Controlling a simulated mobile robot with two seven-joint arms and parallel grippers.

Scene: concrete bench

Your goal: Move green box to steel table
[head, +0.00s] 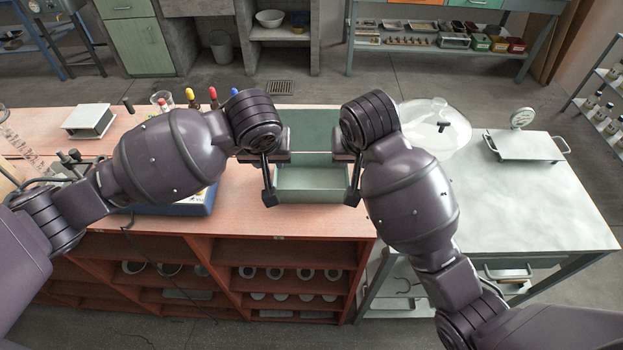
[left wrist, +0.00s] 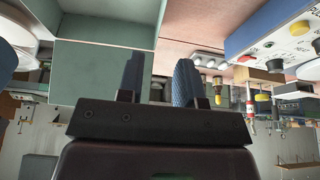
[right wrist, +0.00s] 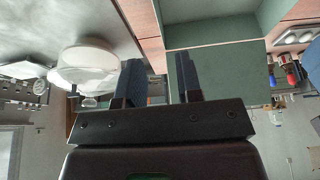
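The green box (head: 312,180) sits on the red-topped bench near its right end, between my two grippers. It also shows in the left wrist view (left wrist: 100,75) and the right wrist view (right wrist: 225,70). My left gripper (head: 269,185) is at the box's left side and my right gripper (head: 354,185) at its right side. In each wrist view the fingers are apart, with one over the green box and the other outside its side edge. Contact with the walls cannot be told. The steel table (head: 540,210) stands to the right of the bench.
On the steel table, a clear round vessel (head: 432,125) stands at the back left and a scale (head: 524,146) at the back right. The table's front and middle are clear. A blue box with coloured knobs (head: 199,205) lies partly behind my left arm.

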